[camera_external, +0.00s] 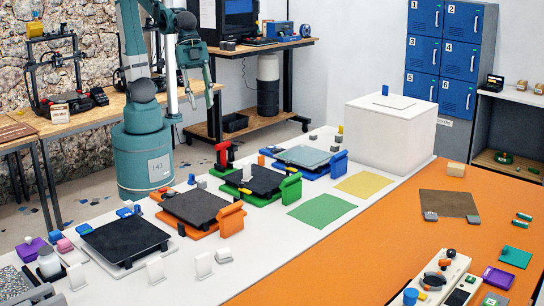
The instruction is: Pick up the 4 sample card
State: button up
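Small white upright cards stand in front of the row of small printers, among them a left one (156,269), a middle one (203,265) and a smaller one (223,255). I cannot read any number on them, so I cannot tell which is the 4 sample card. My gripper (200,98) hangs from the teal arm at the upper left, high above and apart from the cards. Its fingers look spread, with nothing visible between them.
The white table strip holds printers with a black plate (125,240), an orange frame (202,211), a green frame (262,184) and a blue frame (305,157). A white box (390,135) stands behind. Green (322,209) and yellow (364,185) sheets lie flat.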

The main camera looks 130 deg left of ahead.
jog(key=w+d+f+m+g, duration=0.1)
jog(key=w+d+f+m, duration=0.2)
jog(key=w+d, duration=0.55)
jog(key=m+g+h, duration=0.2)
jog(key=m+g, duration=0.2)
jog(key=m, duration=0.5)
send_near(157, 258)
jog(key=b+x, duration=0.1)
jog(key=x, duration=0.4)
jog(key=shift+w+a, duration=0.1)
jog(key=shift+a, duration=0.05)
jog(key=shift+f, duration=0.25)
jog(key=shift+d, duration=0.2)
jog(key=shift+x, duration=1.3)
jog(key=shift+f, duration=0.1)
jog(key=shift+x, duration=2.5)
